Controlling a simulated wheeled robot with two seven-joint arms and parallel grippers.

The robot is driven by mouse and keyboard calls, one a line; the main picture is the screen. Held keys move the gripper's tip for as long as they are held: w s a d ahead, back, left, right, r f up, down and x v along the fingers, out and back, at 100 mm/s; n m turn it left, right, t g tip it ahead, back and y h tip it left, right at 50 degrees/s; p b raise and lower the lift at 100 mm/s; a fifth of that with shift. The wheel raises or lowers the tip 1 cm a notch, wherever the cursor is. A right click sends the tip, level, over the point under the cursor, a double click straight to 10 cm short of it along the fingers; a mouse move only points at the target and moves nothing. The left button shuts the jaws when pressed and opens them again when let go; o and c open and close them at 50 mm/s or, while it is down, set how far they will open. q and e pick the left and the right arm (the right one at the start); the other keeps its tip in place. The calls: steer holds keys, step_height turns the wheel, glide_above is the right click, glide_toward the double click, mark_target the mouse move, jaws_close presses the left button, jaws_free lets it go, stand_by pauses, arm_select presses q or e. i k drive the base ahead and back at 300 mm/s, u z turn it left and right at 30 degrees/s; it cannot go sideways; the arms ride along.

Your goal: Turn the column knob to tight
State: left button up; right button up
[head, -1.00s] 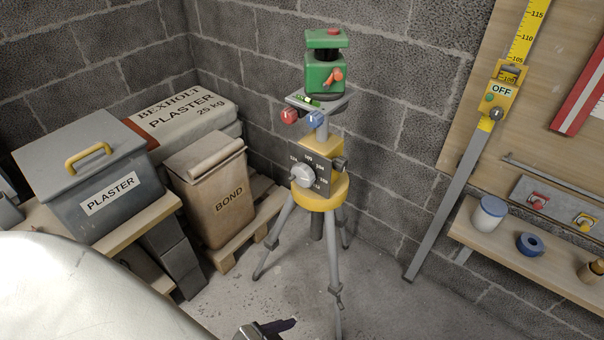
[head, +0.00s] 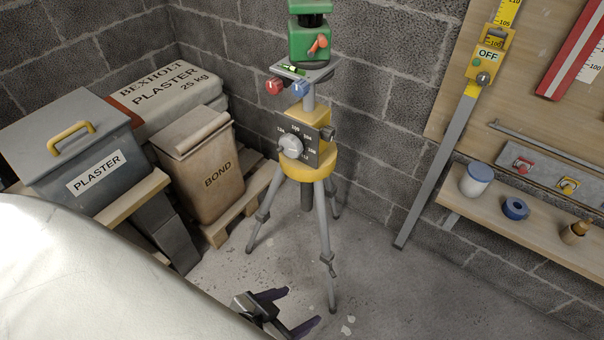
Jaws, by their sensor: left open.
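A tripod (head: 329,230) with grey legs stands on the floor near the wall corner. Its yellow head (head: 308,165) carries a black dial plate (head: 318,148) with a round grey knob (head: 290,146) and white numbers. A small dark knob (head: 328,133) sticks out at the right side of this head. A red knob (head: 274,87) and a blue knob (head: 299,88) sit under the top plate. No label reading tight is legible. My left gripper (head: 304,304) is open and empty, low in front of the tripod and apart from it. My right gripper is not in view.
A green instrument (head: 309,40) tops the tripod. A grey plaster box (head: 68,150) and a bond bag (head: 205,165) stand left. A slanted measuring staff (head: 440,170) and a shelf (head: 520,240) are right. Floor right of the tripod is clear.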

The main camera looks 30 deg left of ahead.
mark_target(327, 133)
steer(key=z, duration=0.6)
steer(key=i, duration=0.55)
steer(key=u, duration=2.2)
